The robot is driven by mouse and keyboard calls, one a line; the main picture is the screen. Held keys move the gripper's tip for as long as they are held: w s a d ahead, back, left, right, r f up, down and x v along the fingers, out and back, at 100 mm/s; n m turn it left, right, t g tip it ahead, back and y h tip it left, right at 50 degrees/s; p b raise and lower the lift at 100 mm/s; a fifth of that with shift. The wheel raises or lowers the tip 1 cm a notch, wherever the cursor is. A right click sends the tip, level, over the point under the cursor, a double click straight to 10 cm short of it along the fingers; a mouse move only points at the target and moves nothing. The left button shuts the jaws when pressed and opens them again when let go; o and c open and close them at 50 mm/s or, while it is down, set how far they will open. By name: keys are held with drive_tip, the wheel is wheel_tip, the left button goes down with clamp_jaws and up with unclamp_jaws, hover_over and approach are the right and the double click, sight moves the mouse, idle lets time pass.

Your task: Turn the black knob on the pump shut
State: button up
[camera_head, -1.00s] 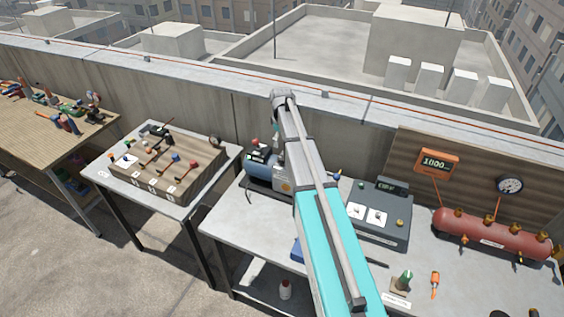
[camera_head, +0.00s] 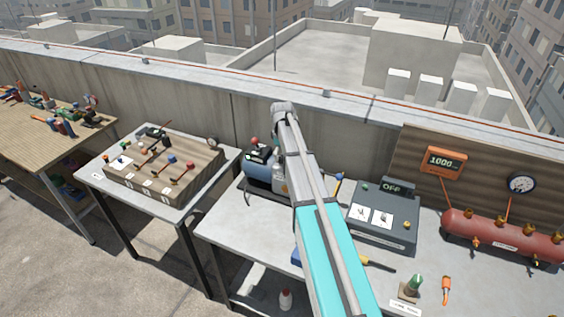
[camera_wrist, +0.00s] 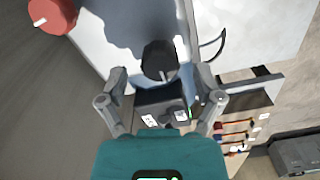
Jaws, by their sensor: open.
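The pump (camera_head: 262,171), with a blue body, stands at the back left of the middle bench, partly hidden behind my arm. In the wrist view the black knob (camera_wrist: 159,57) has a pale mark on it and lies between my open fingertips, with gaps on both sides. My gripper (camera_wrist: 160,75) is open and holds nothing. In the head view my arm hides the gripper and the black knob. A red knob (camera_wrist: 51,14) with a white mark is at the wrist view's upper left; red also shows on top of the pump (camera_head: 255,141).
A grey control box (camera_head: 385,235) with an OFF display stands right of my arm. A red tank (camera_head: 500,235) is further right. A board with several valves (camera_head: 165,170) lies on the left table. The concrete parapet (camera_head: 200,100) runs behind. The bench front left is clear.

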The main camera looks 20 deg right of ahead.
drive_tip(key=shift+f+b, duration=0.45)
drive_tip(key=shift+f, duration=0.25)
drive_tip(key=c, duration=1.2)
drive_tip(key=shift+o, duration=0.2)
